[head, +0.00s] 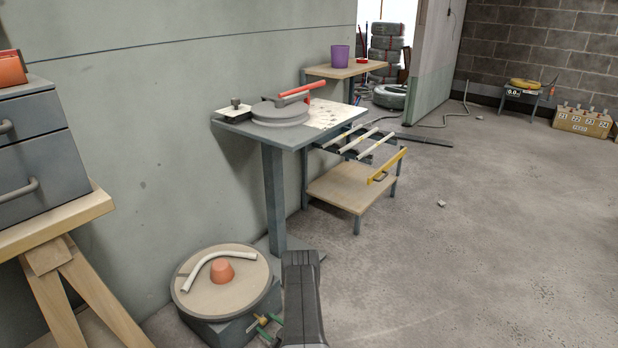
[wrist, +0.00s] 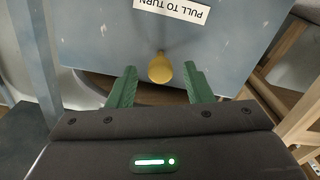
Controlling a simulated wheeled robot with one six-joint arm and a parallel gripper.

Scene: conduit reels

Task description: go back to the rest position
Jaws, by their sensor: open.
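My gripper (head: 266,328) is low at the front edge of the round turntable (head: 190,305), beside its grey base. In the wrist view its two green fingers (wrist: 160,85) are apart. A yellow knob (wrist: 160,68) on a blue-grey panel (wrist: 100,40) sits between the fingertips, with a gap on each side. It does not look gripped. A white label reading "PULL TO TURN" (wrist: 172,8) is upside down above it. The knob cannot be made out in the head view.
A bender table (head: 300,136) on a post stands behind the turntable. A wooden trestle (head: 65,290) with a grey drawer cabinet (head: 35,150) is at the left, against the wall. A low wooden shelf (head: 345,190) stands further back. The floor at right (head: 470,260) is mostly clear.

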